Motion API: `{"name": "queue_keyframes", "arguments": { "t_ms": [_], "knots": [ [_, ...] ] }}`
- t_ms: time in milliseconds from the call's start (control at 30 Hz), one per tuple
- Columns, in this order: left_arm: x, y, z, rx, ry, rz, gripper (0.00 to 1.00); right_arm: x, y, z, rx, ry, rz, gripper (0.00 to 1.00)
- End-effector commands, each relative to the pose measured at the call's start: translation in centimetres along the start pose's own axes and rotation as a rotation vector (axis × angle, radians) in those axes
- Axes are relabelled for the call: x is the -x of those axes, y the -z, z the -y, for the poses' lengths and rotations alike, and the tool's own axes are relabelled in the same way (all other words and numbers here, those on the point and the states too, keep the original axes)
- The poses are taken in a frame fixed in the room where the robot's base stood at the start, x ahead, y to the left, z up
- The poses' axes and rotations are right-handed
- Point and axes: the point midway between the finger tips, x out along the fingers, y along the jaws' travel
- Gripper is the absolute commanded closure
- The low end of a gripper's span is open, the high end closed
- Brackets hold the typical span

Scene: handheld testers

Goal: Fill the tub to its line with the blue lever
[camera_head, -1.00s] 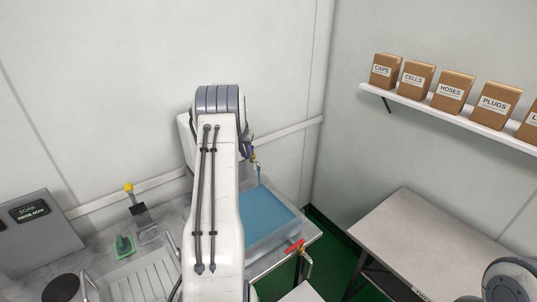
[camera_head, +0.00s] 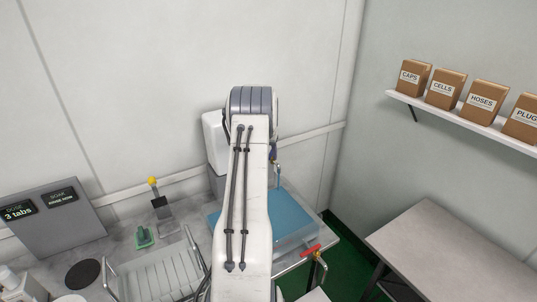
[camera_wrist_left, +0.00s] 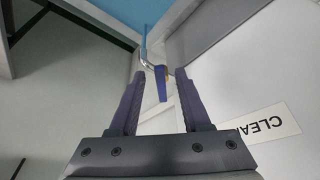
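The clear tub (camera_head: 318,240) stands on the counter in the head view, with blue water (camera_head: 291,213) in it. A thin blue stream runs down from the tap (camera_head: 277,167) into it. The fill line cannot be made out. The blue lever (camera_wrist_left: 161,84) shows in the left wrist view beside the chrome spout (camera_wrist_left: 145,60). My left gripper (camera_wrist_left: 160,73) is open, with its fingers apart on either side of the lever; no contact is visible. In the head view my left arm hides most of that gripper. My right gripper is out of view.
A red-handled drain valve (camera_head: 311,249) sits at the tub's front. To the left are a drying rack (camera_head: 160,272), a green item (camera_head: 144,238), a yellow-knobbed lever (camera_head: 152,181) and a display panel (camera_head: 55,228). A bare table (camera_head: 440,245) stands right, below a shelf of boxes.

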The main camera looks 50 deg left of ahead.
Motion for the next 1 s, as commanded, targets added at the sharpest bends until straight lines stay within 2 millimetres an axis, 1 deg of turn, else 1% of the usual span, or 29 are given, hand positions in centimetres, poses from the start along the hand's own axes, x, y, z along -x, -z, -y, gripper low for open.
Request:
{"name": "queue_keyframes", "arguments": {
  "t_ms": [167, 267, 367, 500, 700, 833, 1000],
  "knots": [
    [0.2, 0.0, 0.0, -0.001, 0.000, 0.000, 0.53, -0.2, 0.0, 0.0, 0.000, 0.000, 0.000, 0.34],
    [1.2, 0.0, 0.0, 0.000, 0.001, -0.003, 0.53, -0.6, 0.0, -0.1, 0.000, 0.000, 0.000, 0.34],
    [3.0, 0.0, 0.0, 0.000, 0.001, -0.004, 0.53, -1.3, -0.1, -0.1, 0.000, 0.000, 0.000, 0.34],
    [5.9, 0.0, 0.0, -0.001, 0.001, -0.004, 0.53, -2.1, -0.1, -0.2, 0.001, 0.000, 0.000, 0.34],
    [9.1, 0.0, 0.0, -0.001, 0.000, -0.002, 0.53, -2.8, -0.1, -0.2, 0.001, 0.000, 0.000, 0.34],
    [10.2, 0.0, 0.0, 0.000, 0.000, 0.000, 0.53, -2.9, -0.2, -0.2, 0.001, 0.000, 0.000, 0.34],
    [10.5, 0.0, 0.0, 0.000, 0.000, 0.001, 0.53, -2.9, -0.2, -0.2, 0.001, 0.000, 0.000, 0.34]
  ]
}}
